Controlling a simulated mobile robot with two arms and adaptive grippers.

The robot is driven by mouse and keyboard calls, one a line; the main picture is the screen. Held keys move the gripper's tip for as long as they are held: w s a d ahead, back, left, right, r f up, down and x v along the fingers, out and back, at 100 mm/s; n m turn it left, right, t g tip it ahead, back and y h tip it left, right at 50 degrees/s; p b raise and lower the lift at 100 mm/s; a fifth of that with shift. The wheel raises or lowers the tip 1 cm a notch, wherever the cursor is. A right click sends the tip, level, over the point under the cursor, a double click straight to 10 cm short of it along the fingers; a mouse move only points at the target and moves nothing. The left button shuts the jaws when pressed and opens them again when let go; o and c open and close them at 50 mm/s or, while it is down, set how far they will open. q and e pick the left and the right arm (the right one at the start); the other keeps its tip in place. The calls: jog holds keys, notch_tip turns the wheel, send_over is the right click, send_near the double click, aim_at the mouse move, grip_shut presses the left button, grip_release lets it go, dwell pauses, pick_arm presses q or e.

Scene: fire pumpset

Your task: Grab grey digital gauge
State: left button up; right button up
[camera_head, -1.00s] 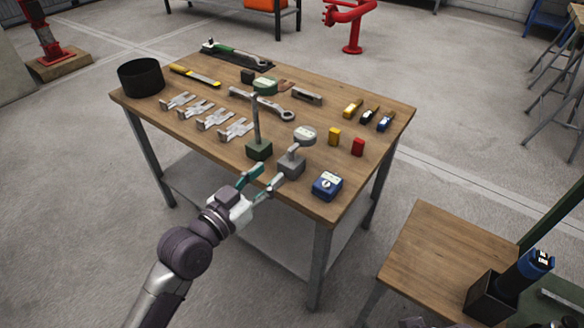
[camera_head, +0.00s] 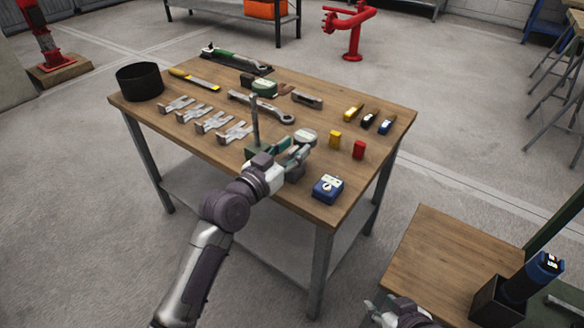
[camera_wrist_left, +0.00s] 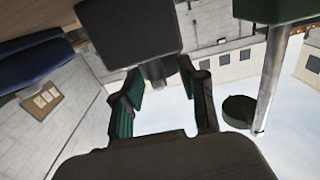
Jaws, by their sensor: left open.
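The grey digital gauge (camera_head: 304,136), a round head on a grey block stand, is near the table's front edge. My left gripper (camera_head: 292,153) is at it, open, and partly hides its stand. In the left wrist view, which looks upside down, the dark block (camera_wrist_left: 130,30) of the stand is at the top. Its short stem (camera_wrist_left: 155,72) points down between my open left fingers (camera_wrist_left: 165,98), without visible contact. The gauge's head is not clear there. My right gripper (camera_head: 383,311) shows at the bottom edge; its jaws are unclear.
A green gauge (camera_head: 264,88) on a tall post stands just left; its post (camera_wrist_left: 272,70) is close beside my fingers in the wrist view. A blue box (camera_head: 327,188) is right of the gauge.

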pick_arm(q)
jog(key=shift+c, duration=0.3)
grip_shut()
jog(key=shift+r, duration=0.1)
